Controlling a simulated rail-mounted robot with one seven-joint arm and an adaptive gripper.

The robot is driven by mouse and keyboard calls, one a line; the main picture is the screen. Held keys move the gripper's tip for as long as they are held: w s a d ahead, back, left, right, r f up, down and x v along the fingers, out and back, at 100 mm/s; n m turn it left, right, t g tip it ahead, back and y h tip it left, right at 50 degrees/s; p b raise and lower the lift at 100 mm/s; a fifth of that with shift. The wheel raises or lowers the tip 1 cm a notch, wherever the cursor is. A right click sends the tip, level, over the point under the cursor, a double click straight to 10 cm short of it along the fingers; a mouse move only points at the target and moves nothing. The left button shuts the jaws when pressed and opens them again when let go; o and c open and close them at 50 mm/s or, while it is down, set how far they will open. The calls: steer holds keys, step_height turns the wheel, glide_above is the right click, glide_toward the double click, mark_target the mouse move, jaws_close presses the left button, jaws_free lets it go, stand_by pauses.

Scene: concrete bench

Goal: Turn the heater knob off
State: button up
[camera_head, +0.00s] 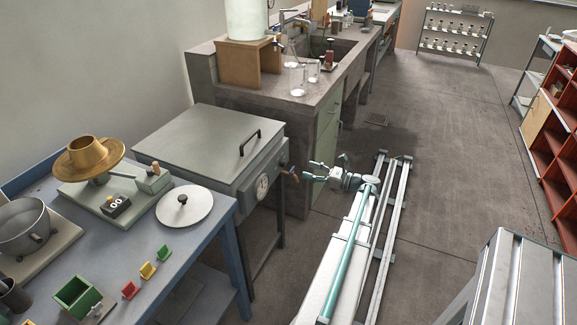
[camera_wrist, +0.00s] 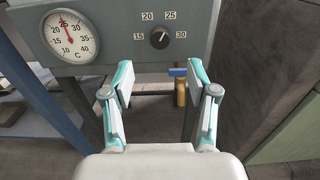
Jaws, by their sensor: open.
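The black heater knob (camera_wrist: 159,39) is on the grey front panel of the heater box, in the upper middle of the wrist view. A scale reading 15, 20, 25 and 30 surrounds it, and its pale mark seems to point to the upper right. The heater box (camera_head: 210,145) has a flat lid in the head view, where the knob is too small to make out. My gripper (camera_wrist: 160,82) is open and empty, its two fingers spread below the knob in the picture and apart from it. It also shows in front of the panel in the head view (camera_head: 312,172).
A round dial thermometer (camera_wrist: 71,36) is left of the knob. A brass tap with a blue handle (camera_wrist: 180,85) shows below the panel, between my fingers in the picture. A blue table (camera_head: 225,225) stands left of the heater and a concrete bench (camera_head: 318,105) behind it.

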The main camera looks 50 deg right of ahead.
mark_target(286, 163)
steer(key=w, duration=0.3)
steer(key=w+a, duration=0.1)
steer(key=w, duration=0.2)
steer(key=w+a, duration=0.1)
steer(key=w, duration=0.2)
steer(key=shift+w, duration=0.2)
steer(key=shift+f, duration=0.1)
jaws_close()
